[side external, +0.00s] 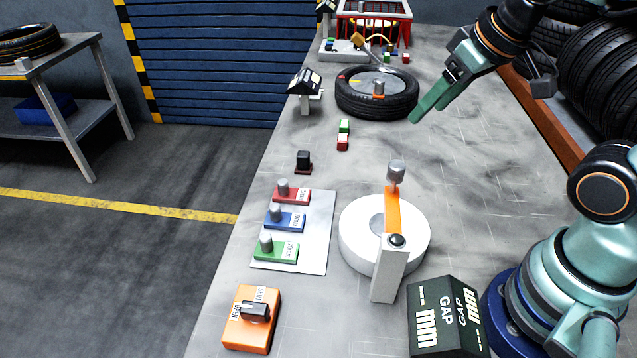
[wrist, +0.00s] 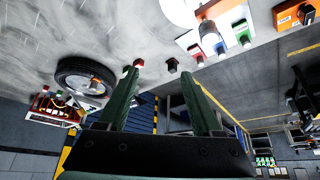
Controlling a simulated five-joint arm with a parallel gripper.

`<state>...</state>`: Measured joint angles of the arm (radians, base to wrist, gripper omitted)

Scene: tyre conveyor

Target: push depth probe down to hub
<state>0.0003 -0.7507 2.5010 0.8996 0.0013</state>
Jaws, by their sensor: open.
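A tyre (side external: 348,104) lies flat near the far end of the bench, with a grey hub plate (side external: 362,82) in it. A small grey cylinder with an orange foot (side external: 379,88) stands at the hub; I cannot tell if this is the depth probe. Nearer, a white ring (side external: 358,232) has an orange arm with a grey knob (side external: 396,172) on a white post. My gripper (side external: 432,104) is open and empty, in the air right of the tyre and apart from it. In the wrist view its two green fingers (wrist: 160,82) stand apart, with the tyre (wrist: 68,82) to the left.
An orange switch box (side external: 246,325) and a black GAP display (side external: 444,318) stand at the front. A red crate (side external: 403,35) stands behind.

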